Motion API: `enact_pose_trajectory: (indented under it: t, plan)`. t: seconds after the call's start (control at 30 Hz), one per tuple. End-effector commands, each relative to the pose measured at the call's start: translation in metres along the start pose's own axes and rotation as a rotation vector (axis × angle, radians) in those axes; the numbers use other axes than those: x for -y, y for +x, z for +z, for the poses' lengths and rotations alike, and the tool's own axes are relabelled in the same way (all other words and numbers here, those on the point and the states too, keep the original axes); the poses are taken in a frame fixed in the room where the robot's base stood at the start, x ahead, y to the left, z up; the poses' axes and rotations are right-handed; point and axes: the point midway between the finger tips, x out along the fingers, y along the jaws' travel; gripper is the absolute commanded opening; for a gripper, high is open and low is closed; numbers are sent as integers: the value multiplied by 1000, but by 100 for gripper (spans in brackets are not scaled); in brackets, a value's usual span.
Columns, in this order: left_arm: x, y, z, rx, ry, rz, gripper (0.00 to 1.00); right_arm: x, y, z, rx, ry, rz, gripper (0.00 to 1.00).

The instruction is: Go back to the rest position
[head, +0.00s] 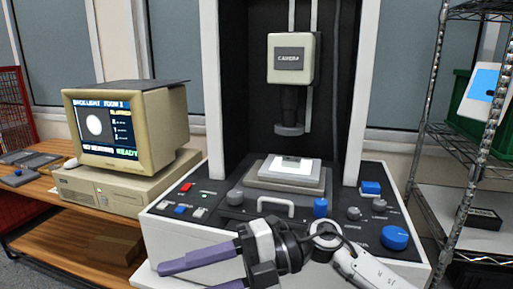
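My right gripper (184,276) is low in the picture, in front of the measuring machine's front panel (190,244). Its arm comes in from the lower right. Its two purple fingers point left and stand apart, with nothing seen between them. The lower finger is partly cut off by the bottom edge. My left gripper is not in view.
The machine's camera head (291,58) hangs above a stage (288,176) with a white piece on top. Blue and grey knobs (395,238) are at right. A beige monitor (126,125) stands on a wooden bench (75,242) at left. A wire shelf (440,120) stands at right.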

Motion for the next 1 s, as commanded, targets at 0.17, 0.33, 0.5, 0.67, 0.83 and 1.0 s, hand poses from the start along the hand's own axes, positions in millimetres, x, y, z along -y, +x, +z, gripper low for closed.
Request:
enact_pose_trajectory:
  t: [0.17, 0.33, 0.5, 0.67, 0.83, 1.0]
  plan:
    - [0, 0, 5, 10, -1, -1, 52, -11, -8, 15, 179, 213, 476, 45]
    - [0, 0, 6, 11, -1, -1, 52, 27, -60, 46, 455, 489, 819, 45]
    - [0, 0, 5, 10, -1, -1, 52, 128, -122, 56, 788, 832, 1037, 45]
    - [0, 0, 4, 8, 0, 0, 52, 240, -160, 26, 1071, 1153, 1111, 45]
    - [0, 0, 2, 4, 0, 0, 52, 348, -177, -39, 1318, 1473, 1094, 45]
    - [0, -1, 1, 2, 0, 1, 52, 415, -178, -105, 1473, 1712, 1035, 45]
